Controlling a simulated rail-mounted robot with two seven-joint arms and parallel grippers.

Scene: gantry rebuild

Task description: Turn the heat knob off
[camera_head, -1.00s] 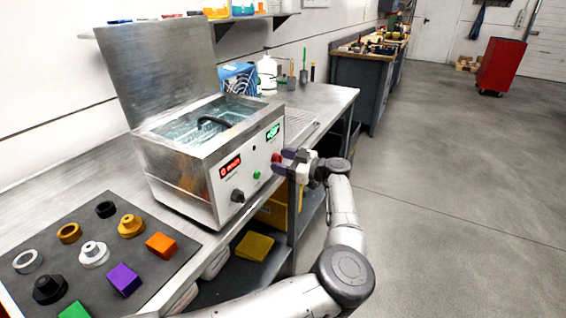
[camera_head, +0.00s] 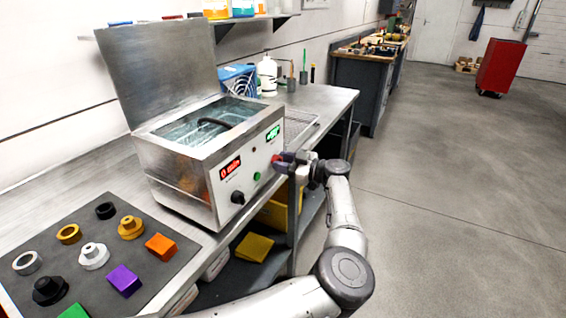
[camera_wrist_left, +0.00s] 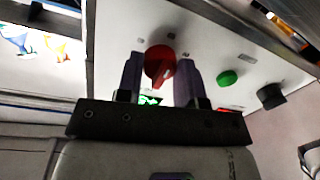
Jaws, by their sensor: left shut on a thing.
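The metal heating bath (camera_head: 190,187) stands on the bench with its lid up. Its white front panel carries a red knob, which shows in the wrist view (camera_wrist_left: 160,66) with a ridge across its face. My left gripper (camera_head: 282,158) is at the right part of this panel. In the wrist view its two dark fingers (camera_wrist_left: 158,78) are on either side of the red knob, shut on it. In the head view the fingers mostly hide the knob. A black knob (camera_head: 238,197) and a green button (camera_head: 257,176) are to its left. My right gripper is not in view.
A red display (camera_head: 230,168) and a green display (camera_head: 273,132) are lit on the panel. A dark mat (camera_head: 75,255) with several rings, knobs and blocks lies at the front left. The floor (camera_head: 450,200) at the right is clear.

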